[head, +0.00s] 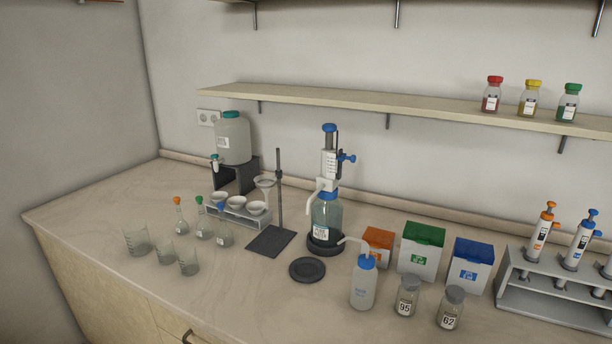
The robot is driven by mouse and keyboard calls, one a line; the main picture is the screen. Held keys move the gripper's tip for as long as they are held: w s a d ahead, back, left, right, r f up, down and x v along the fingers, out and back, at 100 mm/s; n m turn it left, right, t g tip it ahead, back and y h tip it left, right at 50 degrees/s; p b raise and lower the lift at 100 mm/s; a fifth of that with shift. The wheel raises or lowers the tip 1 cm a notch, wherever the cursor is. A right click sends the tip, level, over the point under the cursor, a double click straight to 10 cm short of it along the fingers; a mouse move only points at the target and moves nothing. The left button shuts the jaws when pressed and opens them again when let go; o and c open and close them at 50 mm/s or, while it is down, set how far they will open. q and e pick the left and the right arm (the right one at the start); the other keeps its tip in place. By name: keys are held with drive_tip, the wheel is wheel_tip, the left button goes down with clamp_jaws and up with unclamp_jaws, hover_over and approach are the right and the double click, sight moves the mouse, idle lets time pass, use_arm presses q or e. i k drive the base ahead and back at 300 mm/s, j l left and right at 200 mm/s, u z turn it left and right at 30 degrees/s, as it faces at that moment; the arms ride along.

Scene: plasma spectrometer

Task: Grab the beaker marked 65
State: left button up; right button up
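Three clear glass beakers stand on the left part of the counter: a larger one (137,241), a middle one (165,251) and a small one (188,263). I cannot read a number on any of them. Two lidded glass jars stand at the front right. The left jar (406,297) has a white label that looks like 95. The right jar (450,309) has a label that looks like 62. I can make out no 65. Neither of my grippers is in view.
Stoppered flasks (203,225) stand just behind the beakers. A stand (271,240), a bottle with dispenser (326,217), a black disc (307,269) and a wash bottle (363,286) fill the middle. Boxes (421,254) and a pipette rack (550,290) are right. The front left counter is clear.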

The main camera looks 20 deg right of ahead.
sight(165, 251)
drive_tip(key=i+j+z, duration=0.1)
drive_tip(key=i+j, duration=1.35)
